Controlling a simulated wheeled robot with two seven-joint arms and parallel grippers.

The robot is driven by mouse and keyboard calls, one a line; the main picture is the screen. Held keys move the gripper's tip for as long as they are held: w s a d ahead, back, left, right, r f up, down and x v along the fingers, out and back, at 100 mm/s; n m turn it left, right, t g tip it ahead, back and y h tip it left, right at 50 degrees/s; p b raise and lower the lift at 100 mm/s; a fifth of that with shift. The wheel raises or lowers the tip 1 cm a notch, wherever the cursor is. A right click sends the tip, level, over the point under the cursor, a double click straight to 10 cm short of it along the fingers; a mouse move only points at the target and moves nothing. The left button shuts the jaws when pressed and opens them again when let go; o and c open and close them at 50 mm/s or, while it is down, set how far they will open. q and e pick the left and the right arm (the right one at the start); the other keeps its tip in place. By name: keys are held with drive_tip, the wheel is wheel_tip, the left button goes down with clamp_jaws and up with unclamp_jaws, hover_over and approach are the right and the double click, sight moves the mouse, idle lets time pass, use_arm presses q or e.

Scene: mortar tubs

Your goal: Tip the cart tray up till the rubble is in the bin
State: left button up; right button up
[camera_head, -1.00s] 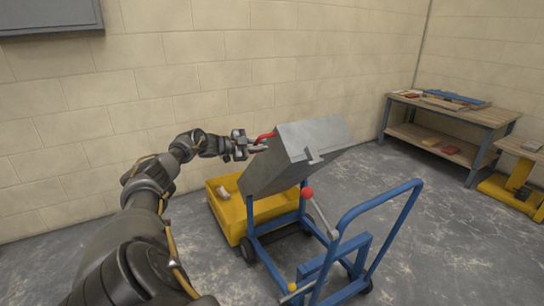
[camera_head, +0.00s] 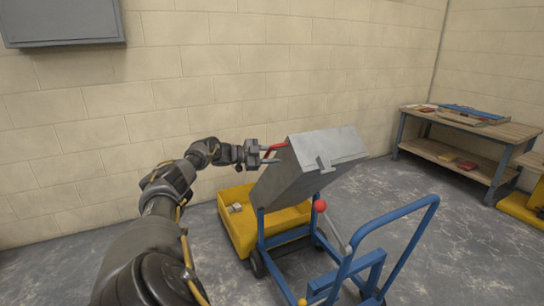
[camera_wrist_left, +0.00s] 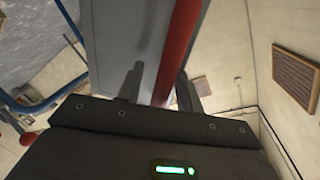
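The grey cart tray (camera_head: 325,147) is steeply tipped on its blue cart (camera_head: 262,228), its lower end over the yellow bin (camera_head: 240,236) at the left. A red handle (camera_head: 279,147) sticks out from the tray's raised upper left side. My left gripper (camera_head: 270,155) is at this handle. In the wrist view the red bar (camera_wrist_left: 178,50) runs between the two spread fingers, with gaps visible beside it. A pale lump of rubble (camera_head: 235,207) is in the bin. The tray's inside is hidden. My right gripper is out of view.
A lever with a red knob (camera_head: 319,206) and a blue push handle (camera_head: 405,210) stand on the near right side of the cart. A wall is close behind. A wooden workbench (camera_head: 440,152) stands at the right.

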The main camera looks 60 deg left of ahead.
use_arm(q)
drive_tip(key=shift+s, duration=0.15)
